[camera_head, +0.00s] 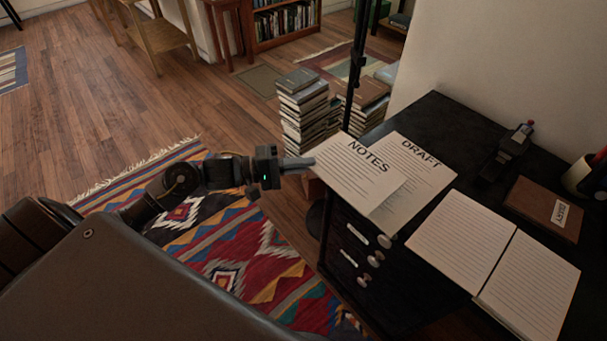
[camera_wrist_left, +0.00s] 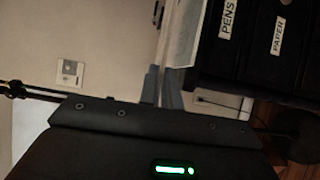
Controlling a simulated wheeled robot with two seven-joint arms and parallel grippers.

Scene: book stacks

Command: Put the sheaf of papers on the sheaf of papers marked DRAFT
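The sheaf of papers marked NOTES (camera_head: 350,170) covers the left part of the sheaf marked DRAFT (camera_head: 405,190) in the head view. I cannot tell whether the two touch. My left gripper (camera_head: 305,163) is at the left edge of the NOTES sheaf, with its fingers close together on that edge. In the left wrist view the fingers (camera_wrist_left: 161,88) show at the near end of a pale sheaf (camera_wrist_left: 183,38), beside the desk drawers. The right part of DRAFT, with its title, is uncovered. My right gripper is not in view.
The black desk (camera_head: 445,115) holds an open notebook (camera_head: 495,255), a brown diary (camera_head: 545,208), a dark stapler-like object (camera_head: 507,152) and a cup (camera_head: 585,178). Book stacks (camera_head: 305,108) stand on the floor behind. A patterned rug (camera_head: 230,250) lies left of the desk.

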